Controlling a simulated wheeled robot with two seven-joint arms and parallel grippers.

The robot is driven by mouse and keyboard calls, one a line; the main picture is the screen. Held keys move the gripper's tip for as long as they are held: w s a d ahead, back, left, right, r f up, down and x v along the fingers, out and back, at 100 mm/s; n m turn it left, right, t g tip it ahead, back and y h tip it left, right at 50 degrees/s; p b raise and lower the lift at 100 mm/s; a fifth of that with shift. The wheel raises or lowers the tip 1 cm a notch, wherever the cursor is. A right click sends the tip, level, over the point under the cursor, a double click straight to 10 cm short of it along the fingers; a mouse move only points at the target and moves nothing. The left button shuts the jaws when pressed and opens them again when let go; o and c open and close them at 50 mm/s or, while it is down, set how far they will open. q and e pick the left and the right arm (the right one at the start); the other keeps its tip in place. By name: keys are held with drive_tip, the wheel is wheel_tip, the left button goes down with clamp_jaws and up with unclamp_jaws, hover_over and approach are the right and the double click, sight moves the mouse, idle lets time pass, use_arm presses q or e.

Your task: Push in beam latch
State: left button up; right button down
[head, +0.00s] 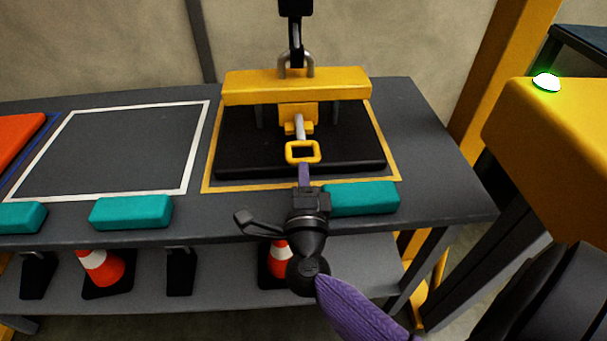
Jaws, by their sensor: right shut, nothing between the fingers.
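The yellow beam (296,86) lies across above a black base block (232,155) on the table, with a shackle on its top. Below its middle, the beam latch shows as a grey rod ending in a yellow loop handle (289,153), which sticks out toward me. My right gripper (304,170) reaches up from the lower right, shut and empty. Its purple fingertips are at the near edge of the loop handle; I cannot tell whether they touch it. My left gripper is not in view.
A black hook (296,40) hangs into the shackle. Teal blocks (362,198) line the table's front edge, one right beside my right gripper. The white-outlined area (115,150) on the left is clear. A yellow machine with a lit green button (546,82) stands right. Cones (103,268) sit on the lower shelf.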

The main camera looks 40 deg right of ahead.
sight(300, 141)
drive_tip(key=x, duration=0.5)
drive_tip(key=f+x, duration=0.1)
drive_tip(key=x, duration=0.1)
drive_tip(key=shift+w, duration=0.35)
drive_tip(key=shift+w+d+r, duration=0.1)
drive_tip(key=shift+w+d, duration=0.05)
drive_tip(key=shift+w, duration=0.05)
drive_tip(key=shift+r, duration=0.15)
